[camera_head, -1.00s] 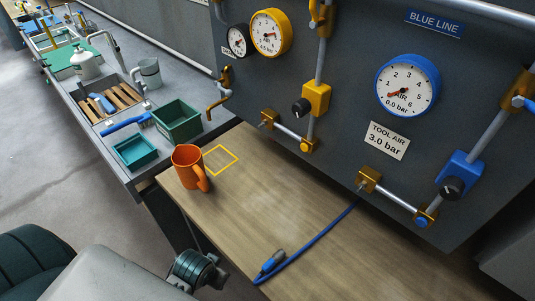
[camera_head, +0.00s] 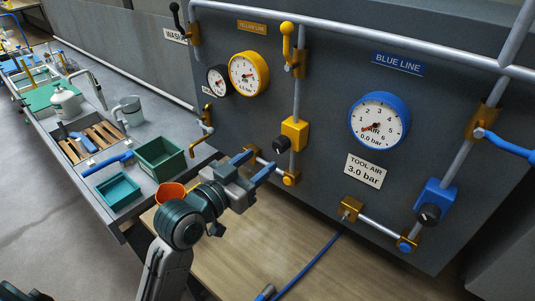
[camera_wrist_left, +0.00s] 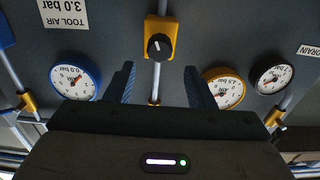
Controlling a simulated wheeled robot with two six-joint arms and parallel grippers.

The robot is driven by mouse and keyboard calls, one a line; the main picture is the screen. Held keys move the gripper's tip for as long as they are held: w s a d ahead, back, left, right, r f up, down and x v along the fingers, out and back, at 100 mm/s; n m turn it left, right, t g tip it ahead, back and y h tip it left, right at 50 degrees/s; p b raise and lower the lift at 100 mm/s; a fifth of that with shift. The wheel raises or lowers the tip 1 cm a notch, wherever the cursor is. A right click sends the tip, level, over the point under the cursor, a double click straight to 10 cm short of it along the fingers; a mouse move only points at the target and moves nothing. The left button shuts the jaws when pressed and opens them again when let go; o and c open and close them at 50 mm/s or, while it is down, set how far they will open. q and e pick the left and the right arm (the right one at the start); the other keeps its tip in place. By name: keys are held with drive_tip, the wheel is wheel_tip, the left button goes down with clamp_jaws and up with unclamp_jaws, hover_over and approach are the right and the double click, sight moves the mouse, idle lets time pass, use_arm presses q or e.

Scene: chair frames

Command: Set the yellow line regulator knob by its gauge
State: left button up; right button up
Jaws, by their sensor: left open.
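The yellow line regulator (camera_head: 295,133) is a yellow block on a vertical pipe, with a black knob (camera_head: 281,145) on its front. The regulator also shows at the top centre of the left wrist view (camera_wrist_left: 160,30), with the knob (camera_wrist_left: 158,46) facing me. The yellow gauge (camera_head: 248,73) is up and left of it; its small reading is hard to make out. My left gripper (camera_head: 254,166) is open and empty, below and left of the knob and apart from it. In the left wrist view its fingers (camera_wrist_left: 160,86) stand on either side below the knob. My right gripper is not in view.
A dark gauge (camera_head: 217,80) sits beside the yellow one. The blue gauge (camera_head: 378,121) reads 0.0 bar, above a sign (camera_head: 365,170) saying TOOL AIR 3.0 bar. The blue regulator (camera_head: 434,198) is at right. An orange mug (camera_head: 170,193) stands partly behind my left arm.

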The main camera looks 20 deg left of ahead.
sight(277, 148)
use_arm(q)
drive_tip(key=b+x, duration=0.1)
drive_tip(key=x, duration=0.7)
drive_tip(key=shift+f, duration=0.15)
drive_tip(key=shift+s, duration=0.1)
drive_tip(key=c, duration=0.6)
drive_tip(key=m, duration=0.8)
drive_tip(key=shift+m, duration=0.4)
drive_tip(key=o, duration=0.8)
drive_tip(key=shift+s, duration=0.1)
